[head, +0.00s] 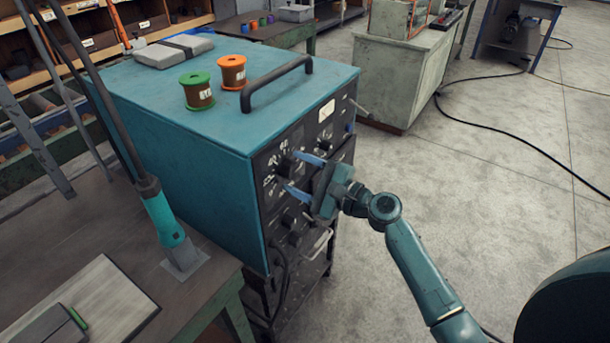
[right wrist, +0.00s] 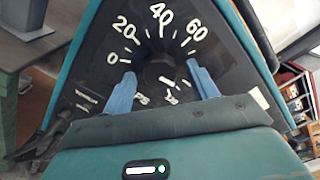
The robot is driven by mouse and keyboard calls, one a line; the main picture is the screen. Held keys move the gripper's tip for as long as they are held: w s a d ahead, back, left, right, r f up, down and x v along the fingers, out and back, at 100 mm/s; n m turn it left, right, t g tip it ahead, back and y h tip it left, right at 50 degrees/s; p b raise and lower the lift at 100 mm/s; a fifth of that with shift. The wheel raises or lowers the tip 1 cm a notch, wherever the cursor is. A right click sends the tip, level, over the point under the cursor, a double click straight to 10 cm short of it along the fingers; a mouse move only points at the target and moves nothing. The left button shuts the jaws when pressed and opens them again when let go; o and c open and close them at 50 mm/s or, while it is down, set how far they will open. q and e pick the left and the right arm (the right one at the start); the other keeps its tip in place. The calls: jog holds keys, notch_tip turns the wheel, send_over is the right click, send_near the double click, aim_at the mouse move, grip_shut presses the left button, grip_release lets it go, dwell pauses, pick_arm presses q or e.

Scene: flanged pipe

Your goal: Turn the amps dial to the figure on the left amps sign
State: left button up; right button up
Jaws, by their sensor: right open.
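The teal machine (head: 175,105) has a dark front panel with white-numbered dials. My right gripper (head: 303,175) is at this panel with its two blue fingers apart. In the right wrist view, the open gripper (right wrist: 163,90) has one finger on each side of a dark dial knob (right wrist: 160,70). The scale around it reads 0, 20, 40 and 60. Whether the fingers touch the knob is unclear. I cannot identify the left amps sign. My left gripper is not in view.
A green spool (head: 197,88) and an orange spool (head: 232,72) stand on the machine, beside a dark handle (head: 277,84). A pole with a teal sleeve (head: 163,219) stands at the left bench (head: 215,285). A lower panel knob (head: 290,218) is close below the gripper.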

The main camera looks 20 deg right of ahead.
pick_arm(q)
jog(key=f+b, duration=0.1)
jog(key=b, duration=0.2)
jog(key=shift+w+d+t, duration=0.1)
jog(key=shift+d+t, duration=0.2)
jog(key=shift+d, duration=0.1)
pick_arm(e)
jog(key=v, duration=1.3)
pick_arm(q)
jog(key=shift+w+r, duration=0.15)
pick_arm(e)
jog(key=shift+d, duration=0.1)
